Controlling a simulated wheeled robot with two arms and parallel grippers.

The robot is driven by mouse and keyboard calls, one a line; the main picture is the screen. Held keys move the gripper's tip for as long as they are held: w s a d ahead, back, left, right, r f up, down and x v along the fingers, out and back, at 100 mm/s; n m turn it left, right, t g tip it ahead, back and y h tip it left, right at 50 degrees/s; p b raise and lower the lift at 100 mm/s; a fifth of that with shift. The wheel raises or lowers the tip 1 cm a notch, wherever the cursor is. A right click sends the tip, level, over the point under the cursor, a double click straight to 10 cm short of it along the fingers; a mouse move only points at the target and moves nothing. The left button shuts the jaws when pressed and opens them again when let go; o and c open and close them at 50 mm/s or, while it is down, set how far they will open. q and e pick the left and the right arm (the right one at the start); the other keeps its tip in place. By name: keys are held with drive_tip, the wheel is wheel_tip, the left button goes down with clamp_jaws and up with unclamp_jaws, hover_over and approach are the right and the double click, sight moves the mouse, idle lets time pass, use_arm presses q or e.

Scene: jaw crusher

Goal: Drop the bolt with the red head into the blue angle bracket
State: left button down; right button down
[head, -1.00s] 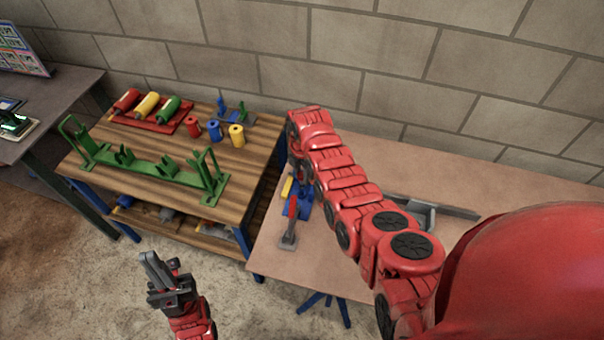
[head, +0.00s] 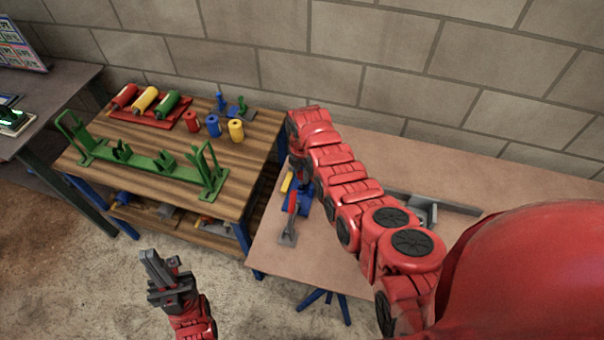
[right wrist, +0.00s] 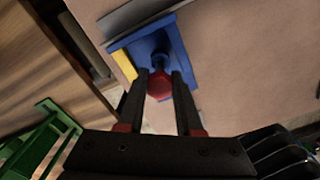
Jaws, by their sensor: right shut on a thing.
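The bolt's red head (right wrist: 160,84) sits between the two fingers of my right gripper (right wrist: 160,80) in the right wrist view, and the gripper is shut on it. The blue angle bracket (right wrist: 180,45) lies just beyond the bolt, with a round blue part behind the red head. I cannot tell whether the bolt touches the bracket. In the head view the bracket (head: 303,208) is on the right table, partly hidden by my right arm, whose gripper is mostly hidden. My left gripper (head: 162,262) is open and empty above the floor, away from the tables.
A yellow piece (right wrist: 123,64) is at the bracket's side. A grey part with a red section (head: 289,225) lies by the bracket. The wooden table (head: 180,137) holds a green frame (head: 150,165) and coloured rollers. The right table's front (head: 300,265) is clear.

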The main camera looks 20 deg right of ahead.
sight(302, 187)
drive_tip(key=shift+f, duration=0.2)
drive_tip(key=shift+f+b, duration=1.85)
drive_tip(key=shift+f, duration=0.3)
drive_tip(key=c, duration=0.7)
unclamp_jaws()
drive_tip(key=shift+o, duration=1)
